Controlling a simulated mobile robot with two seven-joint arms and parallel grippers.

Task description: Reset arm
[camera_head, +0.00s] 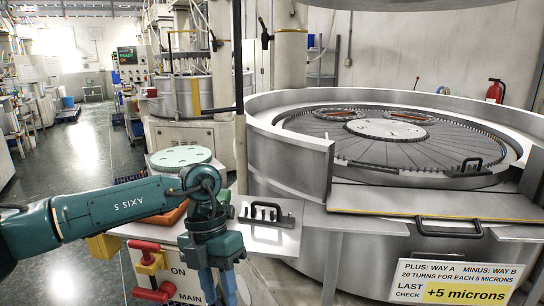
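My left arm, teal and marked AXIS 5, reaches in from the left and bends down at its wrist. Its gripper (217,287) points down at the bottom edge, in front of the white control panel with ON and MAIN labels. Two blue fingers show side by side; their tips run to the picture's edge, so I cannot tell whether they are open or shut. I see nothing held between them. A red-handled switch (150,257) on the panel is left of the gripper, apart from it. My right gripper is not in view.
A large round lapping machine (290,163) fills the right side. A metal plate with a black handled rack (266,213) is just right of my wrist. A pale green disc (180,157) is behind my arm. A sign (455,282) reads +5 microns. The aisle floor (75,150) at left is open.

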